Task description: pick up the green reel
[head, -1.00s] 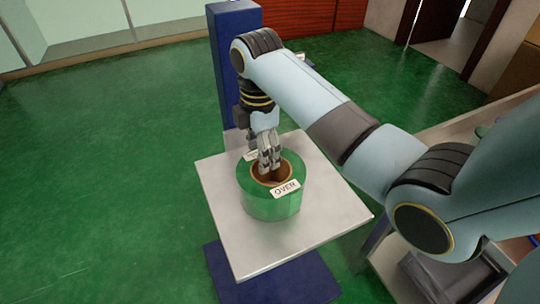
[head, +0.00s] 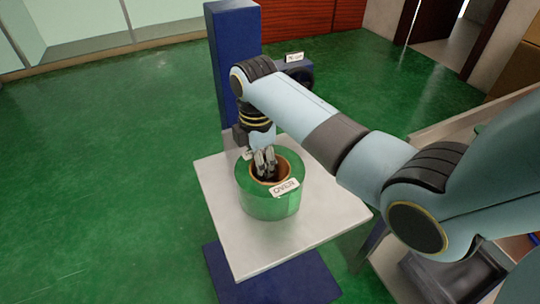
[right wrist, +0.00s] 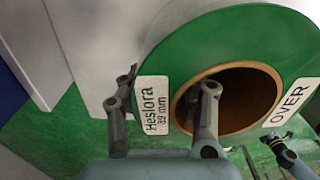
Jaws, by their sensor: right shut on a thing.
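The green reel (head: 270,207) is a thick ring with a brown core and a white "OVER" label. It is at the grey tabletop (head: 225,240); I cannot tell whether it touches or hangs just above. My right gripper (head: 264,163) points down at its far-left rim and is shut on it. In the right wrist view, one finger of the gripper (right wrist: 160,105) is inside the core and another is outside the rim. The reel (right wrist: 225,50) also shows a "Heslora 39 mm" label between them there.
A blue post (head: 233,60) stands behind the tabletop. A dark unit with a small white label (head: 294,57) sits beside it, partly behind my right arm. Another bench (head: 470,122) is at the right. Green floor is open at the left.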

